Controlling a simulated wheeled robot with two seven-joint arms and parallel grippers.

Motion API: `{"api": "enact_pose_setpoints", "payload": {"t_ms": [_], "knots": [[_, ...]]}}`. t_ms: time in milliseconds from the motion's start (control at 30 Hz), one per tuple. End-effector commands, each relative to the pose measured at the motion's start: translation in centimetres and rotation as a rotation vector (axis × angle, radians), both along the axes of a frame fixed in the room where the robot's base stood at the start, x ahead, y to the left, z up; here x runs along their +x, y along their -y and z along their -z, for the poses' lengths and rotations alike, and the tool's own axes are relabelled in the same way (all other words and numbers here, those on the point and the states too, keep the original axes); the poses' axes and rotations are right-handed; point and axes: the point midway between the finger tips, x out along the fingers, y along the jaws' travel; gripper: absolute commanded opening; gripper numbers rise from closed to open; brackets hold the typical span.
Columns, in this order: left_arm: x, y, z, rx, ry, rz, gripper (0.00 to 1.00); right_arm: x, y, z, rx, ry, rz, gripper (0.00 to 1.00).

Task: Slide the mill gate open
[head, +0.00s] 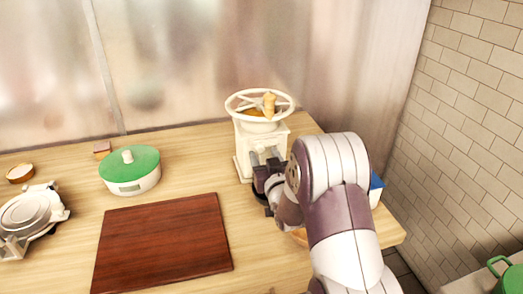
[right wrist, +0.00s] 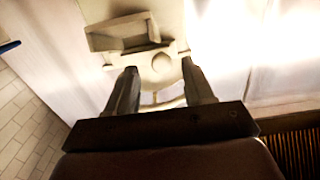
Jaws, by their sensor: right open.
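The mill (head: 244,160) is a cream grinder with a spoked wheel and a wooden handle on top, standing at the back right of the counter. My right gripper (head: 264,160) is at its front side and hides part of it. In the right wrist view the mill's pale face (right wrist: 172,20) fills the top. A pale round knob (right wrist: 161,63) on a narrow cross strip, perhaps the gate, shows there. My open right gripper (right wrist: 160,76) has one finger on each side of the knob, with gaps; I cannot tell their depth. My left gripper is out of view.
A dark red board (head: 165,240) lies on the wooden counter in front of the mill. A green-lidded white pot (head: 130,172), a silver appliance (head: 32,215) and a small bowl (head: 20,173) stand left. A blue-edged object (head: 376,187) is partly behind my right arm.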

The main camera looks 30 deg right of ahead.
Motion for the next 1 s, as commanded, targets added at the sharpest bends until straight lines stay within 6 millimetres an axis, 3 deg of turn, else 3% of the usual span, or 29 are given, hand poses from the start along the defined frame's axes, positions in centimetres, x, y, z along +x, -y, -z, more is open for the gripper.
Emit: {"api": "enact_pose_setpoints", "payload": {"t_ms": [200, 467, 500, 600, 667, 1000], "knots": [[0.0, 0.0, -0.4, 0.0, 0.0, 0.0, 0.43, 2.2, 0.5, 0.0, 0.0, -0.001, -0.001, 0.52], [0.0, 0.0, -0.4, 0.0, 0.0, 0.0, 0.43, 2.5, 0.6, 0.0, 0.0, -0.001, 0.0, 0.52], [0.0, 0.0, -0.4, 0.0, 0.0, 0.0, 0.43, 2.4, 0.6, 0.0, 0.0, -0.001, 0.0, 0.49], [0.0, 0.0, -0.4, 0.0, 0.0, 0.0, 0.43, 2.4, 0.6, 0.0, 0.0, -0.001, 0.0, 0.17], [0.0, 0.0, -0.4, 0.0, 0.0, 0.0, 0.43, 2.4, 0.6, 0.0, 0.0, -0.001, 0.0, 0.0], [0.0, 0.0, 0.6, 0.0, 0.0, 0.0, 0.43, 2.7, -0.6, 0.3, 0.0, 0.0, -0.003, 0.0]]}}
